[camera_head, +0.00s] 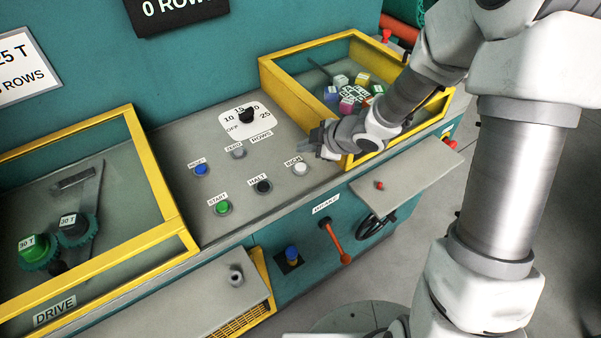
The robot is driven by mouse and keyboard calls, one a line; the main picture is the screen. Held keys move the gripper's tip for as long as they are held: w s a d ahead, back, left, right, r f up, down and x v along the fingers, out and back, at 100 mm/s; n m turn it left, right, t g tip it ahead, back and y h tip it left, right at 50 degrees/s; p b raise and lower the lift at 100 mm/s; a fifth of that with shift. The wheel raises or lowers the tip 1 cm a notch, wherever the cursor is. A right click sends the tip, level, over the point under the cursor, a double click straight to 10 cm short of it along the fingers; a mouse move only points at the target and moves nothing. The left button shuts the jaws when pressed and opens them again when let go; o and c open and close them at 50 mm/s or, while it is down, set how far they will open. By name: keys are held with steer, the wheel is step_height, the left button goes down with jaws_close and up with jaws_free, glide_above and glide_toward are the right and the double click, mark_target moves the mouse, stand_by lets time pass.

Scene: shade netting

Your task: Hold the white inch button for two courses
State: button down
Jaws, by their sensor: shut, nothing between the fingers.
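The white inch button (300,168) is on the grey control panel, at the right end of the front row of buttons, with an "INCH" label just behind it. My gripper (314,148) is shut and empty. It hangs behind and slightly right of the white button in the picture, beside the yellow-framed case. The button's top is in clear view, and I see no contact between it and the fingers. A black display (178,10) at the top reads "0 ROW", with its upper part and end cut off or hard to read.
Beside the white button are a black halt button (263,186) and a green start button (222,207). Behind are a blue button (200,169), a grey zero button (238,152) and a rows dial (246,116). Yellow-framed cases (160,195) rise on both sides. An orange lever (335,240) is below.

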mark_target(305, 168)
steer(key=shift+f+b, duration=1.25)
steer(key=shift+f, duration=0.65)
steer(key=shift+f, duration=0.1)
stand_by(0.4)
steer(key=shift+f+b, duration=0.3)
steer(key=shift+b, duration=0.05)
